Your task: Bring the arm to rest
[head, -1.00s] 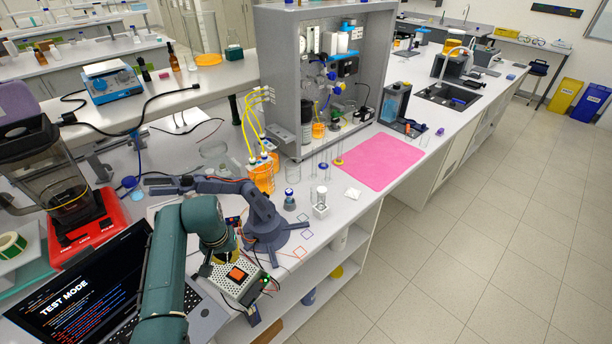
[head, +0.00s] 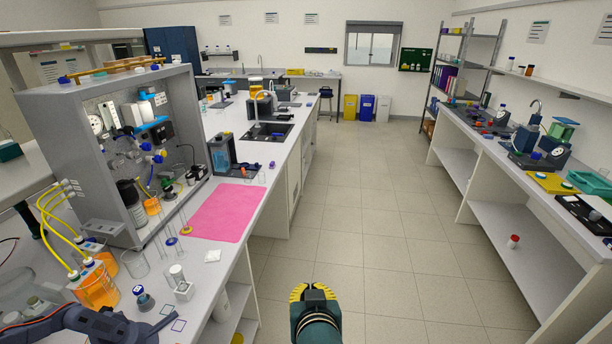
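My arm shows at the bottom centre of the head view, over the floor of the aisle and clear of both benches. Only its teal end shows, with a dark part and a yellow notched rim around it at my gripper (head: 314,292). The fingers cannot be made out, so whether it is open or shut does not show. Nothing held is visible.
The left bench carries a grey rig frame (head: 62,140), a pink mat (head: 228,212), orange-filled beakers (head: 97,288) and small glassware near its edge. The right bench (head: 500,150) has a lower shelf with a red-capped vial (head: 513,241). The tiled aisle (head: 370,200) between is free.

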